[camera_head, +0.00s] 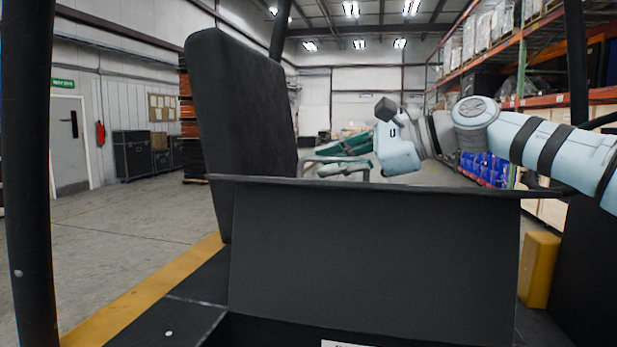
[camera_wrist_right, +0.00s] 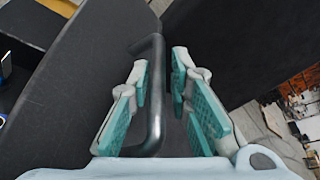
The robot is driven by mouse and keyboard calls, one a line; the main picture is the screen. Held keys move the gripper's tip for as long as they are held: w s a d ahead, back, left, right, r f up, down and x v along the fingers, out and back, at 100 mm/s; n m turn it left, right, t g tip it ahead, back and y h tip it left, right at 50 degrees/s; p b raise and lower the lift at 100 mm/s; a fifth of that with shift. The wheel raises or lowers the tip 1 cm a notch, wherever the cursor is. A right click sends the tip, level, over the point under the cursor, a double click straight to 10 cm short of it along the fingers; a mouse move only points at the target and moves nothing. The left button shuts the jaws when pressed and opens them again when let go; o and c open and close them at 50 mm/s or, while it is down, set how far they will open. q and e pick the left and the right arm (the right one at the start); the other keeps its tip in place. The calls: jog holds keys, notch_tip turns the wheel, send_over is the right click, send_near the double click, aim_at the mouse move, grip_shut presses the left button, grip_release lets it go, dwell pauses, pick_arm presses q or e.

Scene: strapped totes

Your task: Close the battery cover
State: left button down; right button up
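The battery cover (camera_head: 375,262) is a wide dark panel standing raised in the middle of the head view, its top edge nearly level. A grey bar handle (camera_wrist_right: 156,100) on a dark panel shows in the right wrist view. My right gripper (camera_head: 320,158) is behind the cover's top edge in the head view, its teal-padded fingers pointing left. In the right wrist view my right gripper (camera_wrist_right: 163,75) is open, with the handle between its fingers. A gap shows at the right finger; contact at the left finger is unclear. My left gripper is out of view.
A tall black seat back (camera_head: 240,125) stands left of the cover. Dark posts rise at the left and right edges. A yellow block (camera_head: 539,270) is at the right. Shelving (camera_head: 520,60) with blue goods stands behind my right arm. Open floor (camera_head: 120,230) lies to the left.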

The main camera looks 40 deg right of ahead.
jog(key=shift+w+a+f, duration=0.1)
jog(key=shift+w+a, duration=0.05)
jog(key=shift+w, duration=0.1)
jog(key=shift+s+r, duration=0.35)
jog(key=shift+s, duration=0.4)
jog(key=shift+c, duration=0.2)
jog(key=c, duration=0.3)
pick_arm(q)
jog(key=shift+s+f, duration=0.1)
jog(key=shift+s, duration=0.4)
pick_arm(e)
grip_shut()
